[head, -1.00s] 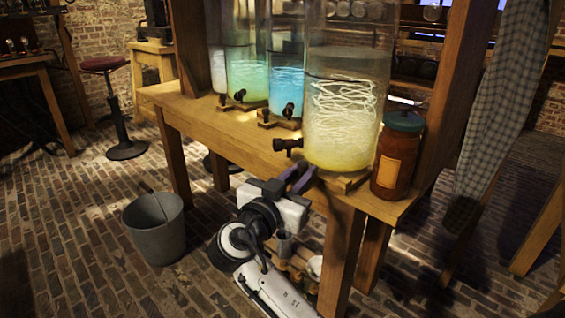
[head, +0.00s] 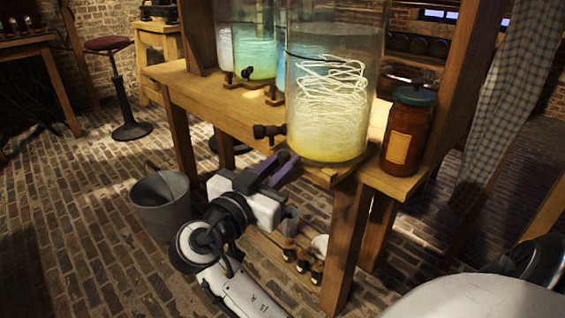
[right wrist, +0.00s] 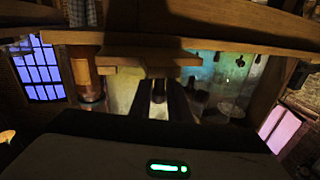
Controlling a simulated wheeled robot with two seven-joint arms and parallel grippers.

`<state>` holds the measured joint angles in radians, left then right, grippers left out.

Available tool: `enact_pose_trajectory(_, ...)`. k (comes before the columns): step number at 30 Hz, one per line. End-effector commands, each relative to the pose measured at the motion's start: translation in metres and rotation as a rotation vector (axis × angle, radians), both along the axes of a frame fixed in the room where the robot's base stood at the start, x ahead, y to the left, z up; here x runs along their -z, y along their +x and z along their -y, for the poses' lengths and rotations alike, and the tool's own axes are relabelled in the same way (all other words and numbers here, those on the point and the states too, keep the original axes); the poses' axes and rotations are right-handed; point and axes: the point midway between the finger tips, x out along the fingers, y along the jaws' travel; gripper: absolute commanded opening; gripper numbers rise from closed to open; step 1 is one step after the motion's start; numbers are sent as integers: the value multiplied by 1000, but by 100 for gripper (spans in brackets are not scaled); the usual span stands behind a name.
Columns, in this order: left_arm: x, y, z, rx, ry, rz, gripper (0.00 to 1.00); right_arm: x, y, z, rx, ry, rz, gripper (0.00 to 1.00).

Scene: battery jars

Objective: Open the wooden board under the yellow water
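The yellow water is in a big glass jar (head: 327,115) at the front right end of the wooden table. The wooden board (head: 330,177) lies under this jar, its edge showing at the table's front; in the right wrist view the board (right wrist: 118,57) shows upside down near the top. A dark tap (head: 268,131) sticks out of the jar's left side. My right gripper (head: 284,166) has its two dark fingers apart, with a gap between them, close to the board's front edge. I cannot tell whether they touch it. My left gripper is not in view.
A red-brown jar with a teal lid (head: 408,130) stands right of the yellow jar. Green (head: 255,57) and blue jars stand farther left. A table leg (head: 344,245) is right of my right gripper. A metal bucket (head: 160,203) stands on the brick floor.

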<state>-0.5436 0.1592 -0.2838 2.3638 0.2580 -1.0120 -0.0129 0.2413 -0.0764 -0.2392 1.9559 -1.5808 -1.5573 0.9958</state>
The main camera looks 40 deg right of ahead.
Motion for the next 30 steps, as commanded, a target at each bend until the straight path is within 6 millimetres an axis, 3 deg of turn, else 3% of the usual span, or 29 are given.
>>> enact_pose_trajectory(1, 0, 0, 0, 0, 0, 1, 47, 2, -2, 0, 5, 5, 0, 23)
enact_pose_trajectory(3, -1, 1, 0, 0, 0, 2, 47, 2, -1, 0, 5, 4, 0, 35)
enact_pose_trajectory(14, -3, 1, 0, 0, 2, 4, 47, -4, 0, 0, 2, 3, 1, 35)
enact_pose_trajectory(20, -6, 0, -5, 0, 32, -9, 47, -38, 0, 0, 3, 4, 4, 35)
enact_pose_trajectory(24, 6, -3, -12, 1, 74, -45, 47, -66, -1, 0, 3, 4, 5, 35)
enact_pose_trajectory(30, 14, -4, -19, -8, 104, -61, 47, -93, -1, 0, 3, 4, 2, 35)
